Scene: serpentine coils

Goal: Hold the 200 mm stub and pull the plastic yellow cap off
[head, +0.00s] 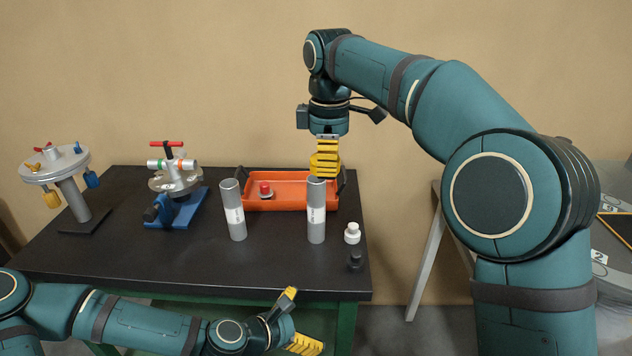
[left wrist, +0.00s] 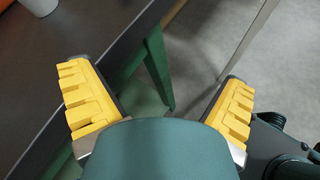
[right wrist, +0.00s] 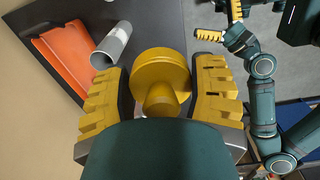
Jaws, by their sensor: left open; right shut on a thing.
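Two grey stubs with white labels stand upright on the dark table: a left stub (head: 233,212) and a right stub (head: 316,215). Their labels are too small to read. My right gripper (head: 325,168) points down just above the right stub, shut on the yellow cap (right wrist: 160,72). The cap's round disc and knob lie between the fingers in the right wrist view. I cannot tell whether the cap touches the stub. One open-ended grey stub (right wrist: 113,43) also shows there. My left gripper (head: 299,318) is open and empty, low beyond the table's front edge.
An orange tray (head: 290,205) with a red-topped part (head: 265,189) stands behind the stubs. A white fitting (head: 352,233) and a black fitting (head: 355,259) stand right of the right stub. A blue-based valve fixture (head: 175,185) and a round-topped stand (head: 70,195) occupy the left.

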